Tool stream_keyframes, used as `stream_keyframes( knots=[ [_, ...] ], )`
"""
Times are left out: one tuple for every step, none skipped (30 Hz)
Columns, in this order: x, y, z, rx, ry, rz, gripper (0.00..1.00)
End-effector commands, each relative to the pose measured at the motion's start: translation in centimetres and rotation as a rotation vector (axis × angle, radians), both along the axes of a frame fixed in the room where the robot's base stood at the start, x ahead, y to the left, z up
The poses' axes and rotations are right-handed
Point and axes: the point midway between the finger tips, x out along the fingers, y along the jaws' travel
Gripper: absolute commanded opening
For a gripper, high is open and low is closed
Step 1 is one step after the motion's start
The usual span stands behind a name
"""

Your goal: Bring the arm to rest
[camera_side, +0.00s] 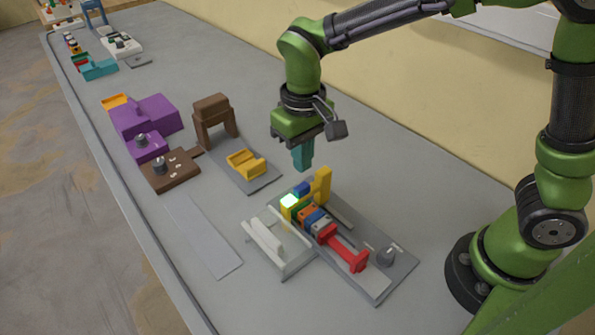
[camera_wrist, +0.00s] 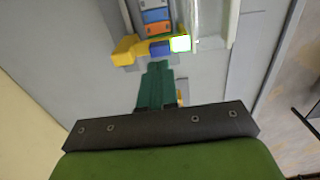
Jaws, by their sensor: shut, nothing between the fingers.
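My gripper (camera_side: 303,160) hangs below the green wrist, its teal fingers together and empty. It is above the table, behind and above the yellow end of the grey fixture (camera_side: 375,285). In the wrist view the shut fingers (camera_wrist: 157,70) point toward a yellow block (camera_wrist: 125,50) and a brightly lit block (camera_wrist: 180,43). The fixture carries a row of coloured blocks (camera_side: 306,214), a yellow upright (camera_side: 322,186) and a red T-shaped piece (camera_side: 344,250). The fingers look apart from all of these.
A white slotted piece (camera_side: 268,240) lies beside the fixture. A brown arch (camera_side: 213,118) and a yellow piece (camera_side: 246,163) stand on a grey plate to the left. Purple boxes (camera_side: 145,115) and a brown box (camera_side: 170,171) are farther left. Clear table lies behind my gripper.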

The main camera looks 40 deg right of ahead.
Motion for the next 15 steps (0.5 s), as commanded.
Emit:
stream_keyframes(
  knots=[
    [0.0, 0.0, 0.0, 0.000, 0.000, 0.000, 0.00],
    [0.0, 0.0, 0.0, 0.000, 0.000, 0.000, 0.00],
    [0.0, 0.0, 0.0, 0.000, 0.000, 0.000, 0.00],
    [0.0, 0.0, 0.0, 0.000, 0.000, 0.000, 0.00],
    [0.0, 0.0, 0.0, 0.000, 0.000, 0.001, 0.00],
    [0.0, 0.0, 0.0, 0.000, -0.002, 0.004, 0.00],
    [0.1, 0.1, 0.0, 0.003, -0.007, 0.009, 0.00],
    [0.0, 0.1, -0.3, 0.007, -0.006, 0.016, 0.00],
    [-0.5, 0.0, -0.7, 0.011, 0.000, 0.024, 0.00],
    [-0.9, -0.1, -0.7, 0.020, -0.003, 0.029, 0.00],
    [-1.3, -0.4, -0.4, 0.035, -0.014, 0.027, 0.00],
    [-1.7, -1.0, 0.1, 0.054, -0.031, 0.019, 0.00],
    [-2.1, -1.5, 0.6, 0.070, -0.046, 0.011, 0.00],
    [-2.5, -2.1, 1.1, 0.087, -0.064, 0.001, 0.00],
    [-3.1, -3.0, 1.9, 0.110, -0.092, -0.015, 0.00]
  ],
)
